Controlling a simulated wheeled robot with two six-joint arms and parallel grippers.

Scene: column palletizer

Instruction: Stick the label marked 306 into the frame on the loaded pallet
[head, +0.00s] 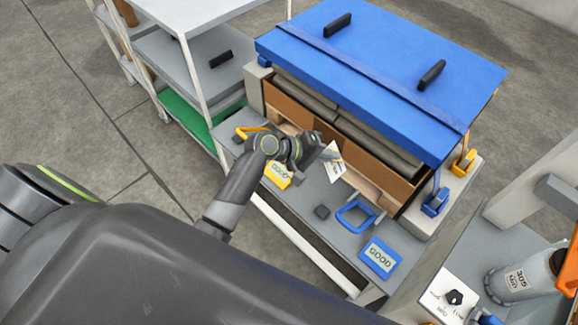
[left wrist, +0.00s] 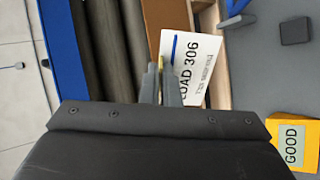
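The white label marked 306 (head: 333,164) is at the tips of my left gripper (head: 318,150) in the head view, in front of the loaded pallet (head: 362,184). In the left wrist view its face (left wrist: 192,75) reads "LOAD 306" with smaller print below and a blue strip. The left gripper's fingers (left wrist: 160,85) are close together with a thin yellowish piece between them; they appear shut on the label at its edge and hide part of it. I cannot make out the frame on the pallet. My right gripper is not in view.
The pallet carries a brown box (head: 285,107) of grey bundles under a blue cover (head: 390,60). A shelf (head: 190,55) stands at left.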

